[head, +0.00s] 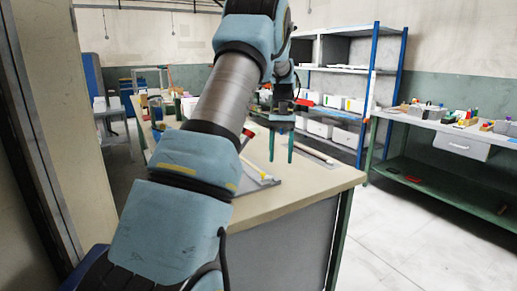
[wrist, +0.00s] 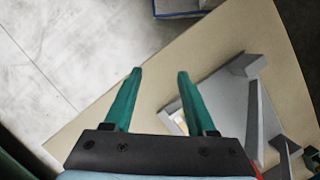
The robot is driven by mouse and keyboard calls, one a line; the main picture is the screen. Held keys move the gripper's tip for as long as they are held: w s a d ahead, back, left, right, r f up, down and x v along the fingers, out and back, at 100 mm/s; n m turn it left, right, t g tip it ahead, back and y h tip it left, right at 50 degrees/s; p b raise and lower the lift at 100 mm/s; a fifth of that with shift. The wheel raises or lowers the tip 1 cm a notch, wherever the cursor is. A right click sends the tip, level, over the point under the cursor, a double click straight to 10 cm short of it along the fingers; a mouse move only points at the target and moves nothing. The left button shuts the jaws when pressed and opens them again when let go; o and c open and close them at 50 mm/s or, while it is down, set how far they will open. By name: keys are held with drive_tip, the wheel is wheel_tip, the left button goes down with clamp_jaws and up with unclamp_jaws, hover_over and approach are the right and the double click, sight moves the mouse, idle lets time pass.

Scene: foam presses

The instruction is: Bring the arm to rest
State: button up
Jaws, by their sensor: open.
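My gripper (head: 281,161) hangs fingers down over the workbench (head: 325,181) in the head view, with its two green fingers apart. In the wrist view my gripper (wrist: 160,72) is open, with nothing between its fingertips. Behind the fingers in that view are the pale workbench top (wrist: 222,48) and a grey angular fixture (wrist: 236,92) at the right. In the head view a grey plate (head: 250,186) with a yellow piece on it lies partly hidden behind my arm.
Small items crowd the bench's far part, partly hidden by my arm. A blue-posted shelf (head: 363,90) with white boxes stands behind. A green side bench (head: 440,190) with a drawer and small items stands at the right. The pale floor (head: 400,235) between the benches is clear.

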drive_tip(key=s+a+f+t, duration=0.1)
drive_tip(key=s+a, duration=0.3)
drive_tip(key=s, duration=0.4)
drive_tip(key=s+a+f+t, duration=0.2)
drive_tip(key=s+a, duration=0.3)
drive_tip(key=s, duration=0.2)
drive_tip(key=s+a+f+n+t, duration=0.1)
drive_tip(key=s+a, duration=0.3)
drive_tip(key=s, duration=0.4)
drive_tip(key=shift+s+a+f+t+h, duration=0.35)
drive_tip(key=shift+f+t+h, duration=0.1)
drive_tip(key=shift+t, duration=0.15)
